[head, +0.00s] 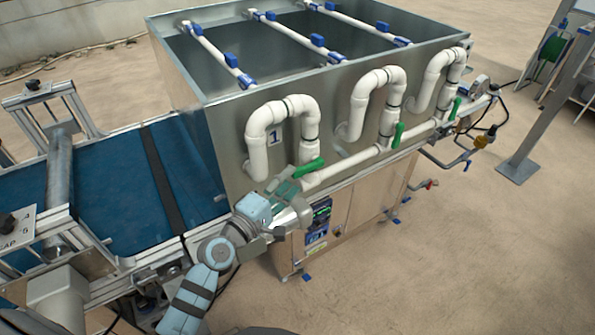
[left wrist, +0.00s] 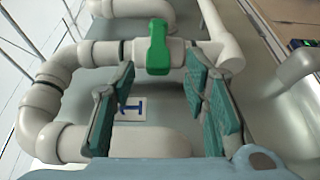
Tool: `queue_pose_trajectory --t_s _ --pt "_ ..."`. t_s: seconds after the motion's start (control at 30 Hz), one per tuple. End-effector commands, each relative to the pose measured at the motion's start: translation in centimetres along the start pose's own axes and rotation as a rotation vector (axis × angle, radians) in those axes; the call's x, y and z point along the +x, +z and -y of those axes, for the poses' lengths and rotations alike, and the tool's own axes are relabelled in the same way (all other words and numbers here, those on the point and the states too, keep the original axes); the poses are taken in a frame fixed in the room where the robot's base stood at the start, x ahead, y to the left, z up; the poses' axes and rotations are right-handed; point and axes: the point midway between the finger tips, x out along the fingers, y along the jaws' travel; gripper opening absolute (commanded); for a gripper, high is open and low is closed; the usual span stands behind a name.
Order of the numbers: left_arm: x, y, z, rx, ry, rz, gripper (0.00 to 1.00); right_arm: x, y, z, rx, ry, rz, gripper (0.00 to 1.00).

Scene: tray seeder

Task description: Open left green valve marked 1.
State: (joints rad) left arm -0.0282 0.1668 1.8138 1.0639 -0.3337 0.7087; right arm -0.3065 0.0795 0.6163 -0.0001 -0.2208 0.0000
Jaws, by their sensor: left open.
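The green valve handle (head: 309,167) is on the white pipe below the pipe bend beside the label 1 (head: 275,137). In the left wrist view the green handle (left wrist: 158,48) stands beyond the fingertips, roughly between them, and the label (left wrist: 132,108) shows below it. My left gripper (head: 287,188) is close to the handle, on its lower-left side in the head view. In the left wrist view its two green-padded fingers (left wrist: 162,88) are spread, with nothing held between them. I cannot tell whether a finger touches the pipe. My right gripper is not in view.
Two more green valves, the middle one (head: 397,135) and the far one (head: 455,108), sit along the same white pipe. The metal tank (head: 225,150) rises behind the pipes. A blue conveyor belt (head: 105,195) lies at left. Open floor is at right.

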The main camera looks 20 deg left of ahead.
Motion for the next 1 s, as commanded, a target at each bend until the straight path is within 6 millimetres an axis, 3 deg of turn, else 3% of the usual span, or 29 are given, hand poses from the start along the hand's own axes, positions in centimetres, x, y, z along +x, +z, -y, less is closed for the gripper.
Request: queue_pose_trajectory --t_s 0.1,0.23,0.53,0.57,0.8,1.0 --pt "2.3 0.1 -0.1 0.001 0.003 0.001 0.41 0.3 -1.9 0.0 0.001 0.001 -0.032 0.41" --pt "3.8 0.1 -0.1 0.002 0.003 0.0 0.41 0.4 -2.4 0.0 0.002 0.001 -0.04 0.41" --pt "4.4 0.1 -0.1 0.004 0.002 0.0 0.41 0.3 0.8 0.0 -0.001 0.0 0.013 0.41" --pt "4.4 0.1 -0.1 0.004 0.002 0.0 0.4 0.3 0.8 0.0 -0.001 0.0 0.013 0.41" --pt "4.4 0.1 0.0 0.004 0.002 -0.001 0.01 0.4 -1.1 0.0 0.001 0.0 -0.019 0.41" --pt "4.4 0.1 0.0 0.004 0.001 0.0 0.0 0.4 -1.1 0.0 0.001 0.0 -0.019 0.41"
